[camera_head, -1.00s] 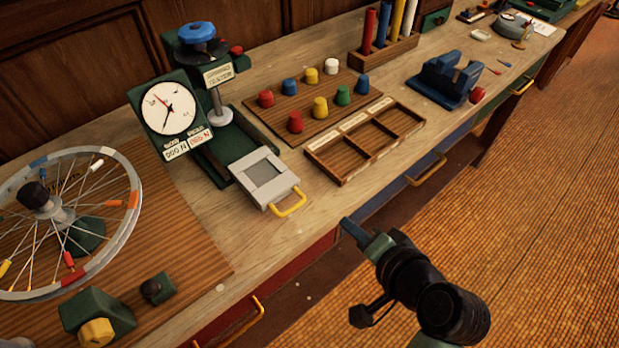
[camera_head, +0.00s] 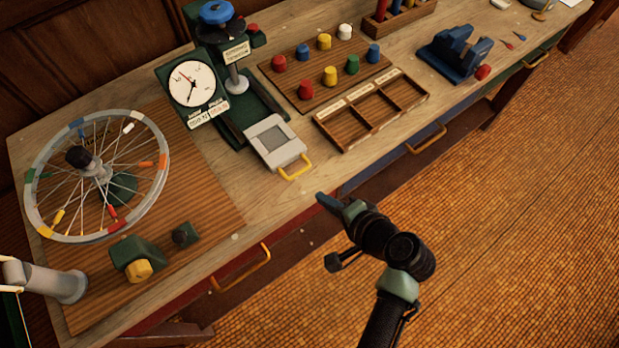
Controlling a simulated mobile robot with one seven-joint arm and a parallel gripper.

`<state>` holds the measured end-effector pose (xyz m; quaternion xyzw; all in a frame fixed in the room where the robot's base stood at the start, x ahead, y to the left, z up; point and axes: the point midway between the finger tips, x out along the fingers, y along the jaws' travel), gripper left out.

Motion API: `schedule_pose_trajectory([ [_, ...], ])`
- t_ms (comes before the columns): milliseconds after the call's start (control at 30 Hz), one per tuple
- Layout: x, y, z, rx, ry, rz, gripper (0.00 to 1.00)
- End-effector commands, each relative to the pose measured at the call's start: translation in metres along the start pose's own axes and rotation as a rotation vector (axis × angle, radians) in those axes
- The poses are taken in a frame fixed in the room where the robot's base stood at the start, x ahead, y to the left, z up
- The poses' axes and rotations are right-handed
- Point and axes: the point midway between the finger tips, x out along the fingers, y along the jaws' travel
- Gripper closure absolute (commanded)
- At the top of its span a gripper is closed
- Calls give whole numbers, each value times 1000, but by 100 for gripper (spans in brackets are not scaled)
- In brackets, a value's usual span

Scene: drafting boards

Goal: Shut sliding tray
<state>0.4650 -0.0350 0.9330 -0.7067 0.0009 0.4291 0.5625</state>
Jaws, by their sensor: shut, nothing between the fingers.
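The sliding tray (camera_head: 272,141) is a light grey flat piece with a darker square in its top and a yellow handle (camera_head: 296,168) at its front. It sticks out toward the bench's front edge from the green base (camera_head: 257,103) of a dial device. The dial (camera_head: 193,84) is white, and a blue knob (camera_head: 217,12) tops the post beside it. My gripper (camera_head: 322,200) is shut and empty. In the picture it is just below and right of the yellow handle, beside the bench's front edge, with a visible gap between them.
A spoked wheel (camera_head: 135,195) and a green block with a yellow knob (camera_head: 138,270) stand left. A wooden compartment tray (camera_head: 352,139) lies right of the sliding tray, before a board of coloured pegs (camera_head: 300,106). Drawers with yellow handles (camera_head: 241,284) line the front. Floor space (camera_head: 500,230) is clear.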

Motion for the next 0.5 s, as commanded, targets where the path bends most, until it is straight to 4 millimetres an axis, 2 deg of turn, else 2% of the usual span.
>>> schedule_pose_trajectory([
  [100, 24, -1, 0, -2, -3, 1, 100],
  [200, 32, -17, -1, -3, 1, 0, 100],
  [300, 40, -25, -1, -2, 2, 0, 100],
  [500, 47, -30, 0, 0, 2, 1, 100],
])
